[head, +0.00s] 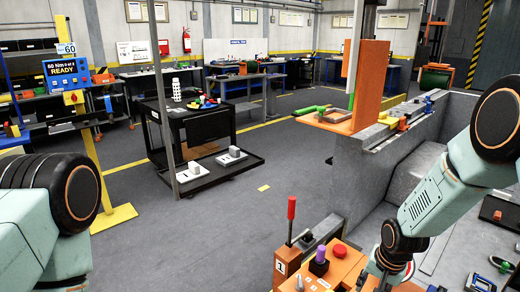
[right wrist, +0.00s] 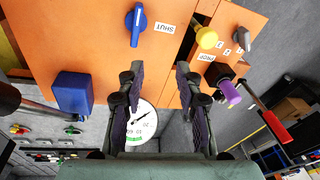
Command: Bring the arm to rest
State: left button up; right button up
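My right arm comes in from the right in the head view, and its gripper (head: 378,280) is low at the bottom edge, partly cut off, over an orange control box (head: 345,268). In the right wrist view the two dark fingers of this gripper (right wrist: 159,82) stand apart with nothing between them. Beyond them are the box's orange face (right wrist: 90,40), a blue knob (right wrist: 136,22) by a SHUT label and a round white gauge (right wrist: 141,122). My left arm shows only as a link at the lower left of the head view; its gripper is out of the picture.
A red-handled lever (head: 291,212), a purple knob (head: 321,253) and a red button (head: 340,251) stand up near the right gripper. A grey walled bed (head: 365,150) lies beyond. A black cart (head: 195,125) stands on open floor at centre left.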

jog(key=s+a+f+n+b, duration=0.2)
jog(key=s+f, duration=0.3)
jog(key=s, duration=0.6)
jog(key=s+a+f+n+g+b, duration=0.1)
jog(key=s+f+b, duration=0.3)
jog(key=s, duration=0.7)
jog(key=s+a+f+n+g+b, duration=0.1)
jog(key=s+a+f+n+b, duration=0.2)
jog(key=s+f, duration=0.5)
jog(key=s+a, duration=0.1)
jog(key=s, duration=0.3)
jog(key=shift+n+b, duration=0.35)
jog(key=shift+n, duration=0.05)
